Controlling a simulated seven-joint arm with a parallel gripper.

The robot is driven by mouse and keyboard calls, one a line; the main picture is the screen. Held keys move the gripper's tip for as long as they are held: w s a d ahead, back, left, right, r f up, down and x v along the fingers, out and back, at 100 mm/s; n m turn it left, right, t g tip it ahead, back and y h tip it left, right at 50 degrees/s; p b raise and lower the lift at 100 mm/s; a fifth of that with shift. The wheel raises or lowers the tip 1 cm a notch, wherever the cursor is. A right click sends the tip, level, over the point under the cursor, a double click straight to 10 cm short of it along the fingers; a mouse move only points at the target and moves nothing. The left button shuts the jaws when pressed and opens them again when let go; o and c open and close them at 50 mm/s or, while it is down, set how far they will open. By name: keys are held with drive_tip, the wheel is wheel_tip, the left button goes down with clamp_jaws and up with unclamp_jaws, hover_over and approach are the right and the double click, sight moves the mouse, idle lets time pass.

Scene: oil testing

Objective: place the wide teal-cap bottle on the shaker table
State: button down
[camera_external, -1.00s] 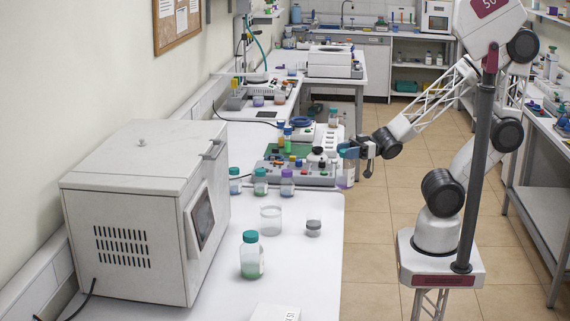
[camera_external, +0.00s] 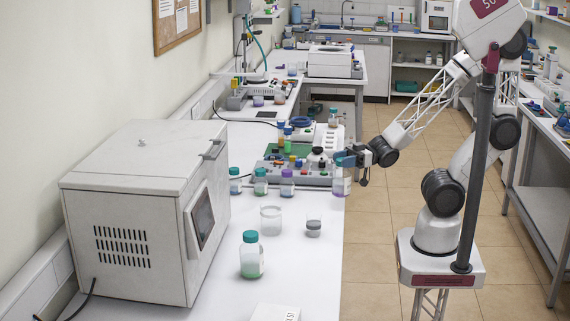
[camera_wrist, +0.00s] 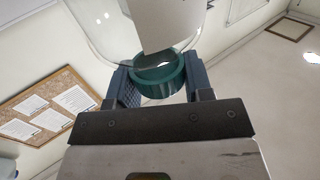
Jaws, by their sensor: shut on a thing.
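My gripper (camera_external: 350,160) is shut on a teal-cap bottle (camera_external: 341,182), holding it by the cap beside the right edge of the bench. In the wrist view, the teal cap (camera_wrist: 160,74) sits between my two fingers, and the clear bottle body with a white label (camera_wrist: 168,22) extends beyond it. A grey device with a green top (camera_external: 300,168) stands just left of the held bottle; I cannot tell for sure whether it is the shaker table. Another teal-cap bottle (camera_external: 251,256) with green liquid stands upright on the front bench.
An empty beaker (camera_external: 271,220) and a small jar (camera_external: 313,228) stand nearer. A large white oven-like box (camera_external: 145,215) fills the left. The bench's front right is mostly clear.

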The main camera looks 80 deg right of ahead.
drive_tip(key=w+a+f, duration=0.1)
drive_tip(key=w+a, duration=0.3)
drive_tip(key=w, duration=1)
drive_tip(key=shift+w+a+f, duration=0.15)
drive_tip(key=shift+f, duration=1.9)
drive_tip(key=c, duration=0.5)
unclamp_jaws()
drive_tip(key=shift+v, duration=6.1)
drive_tip(key=shift+w, duration=0.2)
